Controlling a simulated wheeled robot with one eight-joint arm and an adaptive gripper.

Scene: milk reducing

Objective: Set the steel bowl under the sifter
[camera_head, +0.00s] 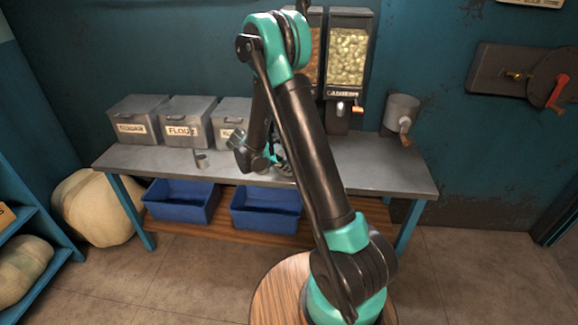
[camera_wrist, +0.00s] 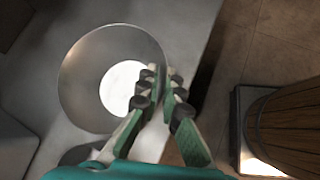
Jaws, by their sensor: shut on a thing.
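The steel bowl (camera_wrist: 82,75) is round and shiny with a bright bottom, seen from above in the wrist view. My gripper (camera_wrist: 163,78) is shut on the bowl's right rim. The bowl is over the grey table, near its edge; I cannot tell whether it touches the top. In the head view my gripper (camera_head: 277,163) is low over the middle of the table, and my arm hides most of the bowl. A grey drum with a side crank (camera_head: 402,108), likely the sifter, is at the table's right end against the wall.
The grey table (camera_head: 375,175) has bare room on its right half. Dispensers (camera_head: 349,62) of pale pieces stand behind my arm. Blue crates (camera_head: 183,203) sit on the lower shelf.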

